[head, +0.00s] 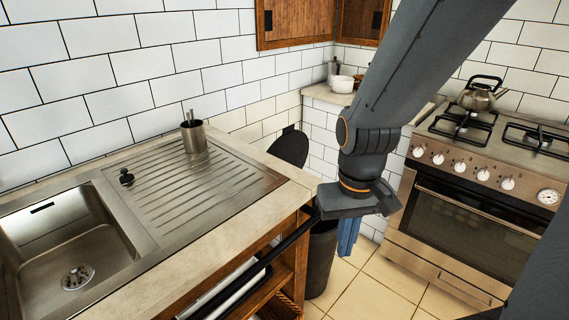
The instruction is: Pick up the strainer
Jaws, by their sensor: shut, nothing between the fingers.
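My gripper (346,248) hangs from the end of my dark grey arm, right of the counter's corner. Its blue fingers point down and are close together, with nothing between them. I cannot make out a loose strainer for certain. A round metal drain with holes (78,277) sits in the floor of the sink at the lower left, far from my gripper. A small black knob-like piece (126,178) stands at the sink's back right corner; I cannot tell if it is part of the sink.
A metal cup (194,136) holding utensils stands on the ribbed drainboard (190,190). A dark bin (319,262) with its lid raised stands beside the wooden shelving (283,262) under the counter. A stove (462,215) with a kettle (482,96) is at right. Tiled floor shows between.

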